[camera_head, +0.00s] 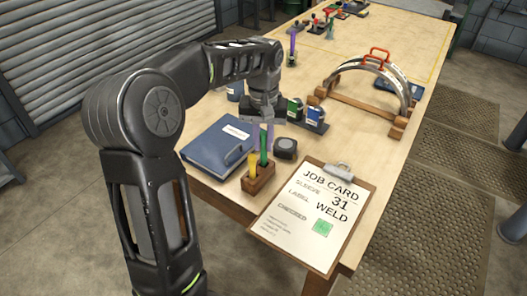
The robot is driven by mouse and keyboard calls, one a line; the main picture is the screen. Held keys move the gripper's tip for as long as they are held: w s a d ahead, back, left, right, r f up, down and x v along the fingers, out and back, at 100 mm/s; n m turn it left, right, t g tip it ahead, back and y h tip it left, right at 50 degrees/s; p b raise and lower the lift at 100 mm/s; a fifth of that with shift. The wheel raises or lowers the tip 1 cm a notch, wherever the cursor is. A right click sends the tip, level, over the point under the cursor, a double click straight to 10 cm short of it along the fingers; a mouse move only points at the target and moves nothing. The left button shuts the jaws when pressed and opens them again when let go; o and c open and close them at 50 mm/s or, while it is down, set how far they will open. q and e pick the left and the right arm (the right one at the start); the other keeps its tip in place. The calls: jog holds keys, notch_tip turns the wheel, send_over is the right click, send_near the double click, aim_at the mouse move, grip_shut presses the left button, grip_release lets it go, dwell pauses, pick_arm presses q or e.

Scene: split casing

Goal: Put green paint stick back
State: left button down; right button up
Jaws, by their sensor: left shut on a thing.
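The green paint stick (263,146) stands upright at the wooden holder block (259,179) near the table's front left. A yellow stick (253,164) stands in the same block, to its left. My left gripper (264,132) points down over the block and is shut on the green stick's upper part. The stick's lower end is at the block; I cannot tell how deep it sits. My right gripper is not in view.
A blue binder (217,146) lies left of the block, a black tape measure (286,148) right behind it. A clipboard with a job card (315,215) lies at the front right. Behind are a rack of small containers (303,115) and a metal half-casing on a wooden cradle (378,72).

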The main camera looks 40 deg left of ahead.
aim_at(264, 161)
pick_arm(q)
notch_tip(264, 161, down, 4)
jog(key=shift+r+p, duration=0.25)
jog(key=shift+p, duration=0.1)
jog(key=shift+f, duration=0.1)
jog(key=shift+f, duration=0.1)
jog(key=c, duration=1.3)
grip_release()
